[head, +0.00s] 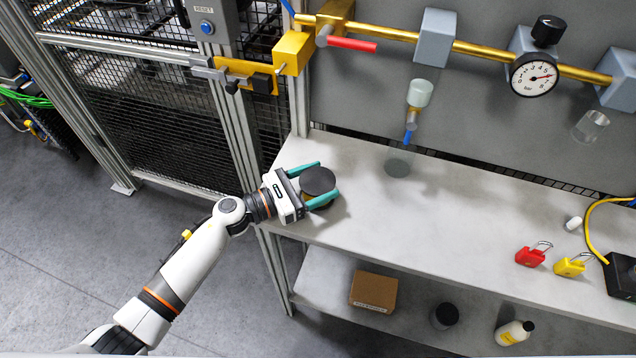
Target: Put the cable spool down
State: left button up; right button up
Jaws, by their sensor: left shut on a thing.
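The cable spool (318,181) shows as a dark round disc with a brownish part below it, at the left end of the grey bench top (440,225). My left gripper (321,186) comes in from the left and is shut on the spool, with one teal finger on its far side and one on its near side. The spool is over the bench top near its left edge. I cannot tell whether its underside touches the surface. My right gripper does not show.
A red padlock (530,256), a yellow padlock (569,267) and a black box (620,276) with a yellow cable lie at the right. A brass pipe with a gauge (533,75) runs above. The lower shelf holds a cardboard box (373,291) and bottles. The bench middle is clear.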

pick_arm(q)
jog(key=shift+d+f, duration=0.1)
jog(key=shift+f, duration=0.3)
jog(key=shift+f, duration=0.1)
jog(key=o, duration=1.2)
jog(key=shift+c, duration=0.2)
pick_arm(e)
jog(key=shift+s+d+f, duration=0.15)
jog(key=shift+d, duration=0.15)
